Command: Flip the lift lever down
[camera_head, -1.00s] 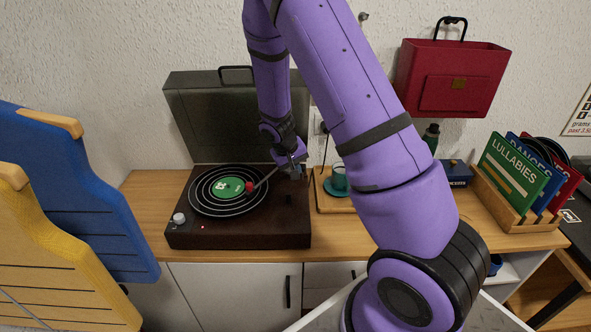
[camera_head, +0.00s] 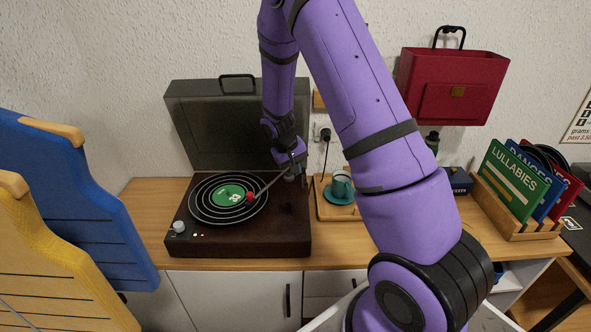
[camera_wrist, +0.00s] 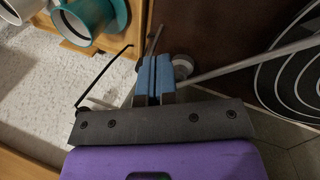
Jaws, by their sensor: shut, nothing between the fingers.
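The record player (camera_head: 255,235) stands on the wooden cabinet with its dark lid raised. Its tonearm (camera_head: 268,187) reaches over the black record with a green label (camera_head: 232,194), its red head above the label. The tonearm (camera_wrist: 245,62) also crosses the wrist view from its round grey pivot (camera_wrist: 182,67). My gripper (camera_head: 291,176) is at the right rear of the deck, by the pivot. In the wrist view, its blue fingertips (camera_wrist: 155,68) are shut and empty, beside the pivot. A thin grey rod (camera_wrist: 154,40), possibly the lift lever, shows just beyond them; contact is unclear.
A teal cup (camera_head: 341,184) on a saucer and wooden tray (camera_head: 328,210) stands close right of the player. The raised lid (camera_head: 225,125) is behind. A thin dark cord (camera_wrist: 105,72) runs beside my gripper. A record rack (camera_head: 520,228) stands farther right.

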